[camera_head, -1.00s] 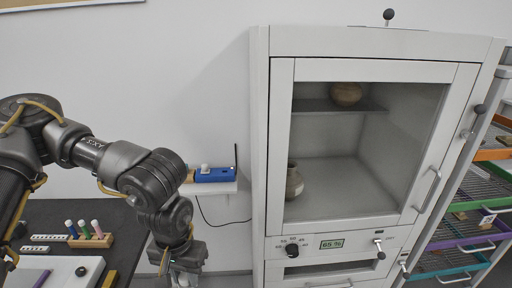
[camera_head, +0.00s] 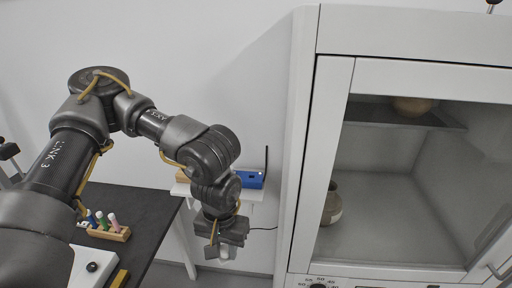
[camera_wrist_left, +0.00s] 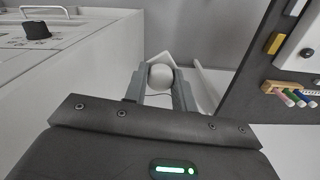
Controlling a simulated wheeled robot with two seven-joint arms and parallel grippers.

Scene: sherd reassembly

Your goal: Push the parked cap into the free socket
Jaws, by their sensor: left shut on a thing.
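My left gripper (camera_head: 224,246) points down in the head view, below and left of the blue block. It is shut on a small white round-topped piece (camera_head: 226,256), which could be the cap. In the left wrist view the piece (camera_wrist_left: 160,76) sits between the two fingers of my left gripper (camera_wrist_left: 158,88), apart from any surface. The blue block (camera_head: 251,180) rests on a small white wall shelf (camera_head: 253,196), partly behind my left arm. I cannot make out a free socket in it. My right gripper is not in view.
A grey cabinet with a glass door (camera_head: 300,190) stands close on the right, with pots inside. A dark table (camera_head: 150,205) at the left holds a wooden rack (camera_head: 110,233) with coloured sticks. Open floor lies under the left gripper. A cable hangs by the shelf.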

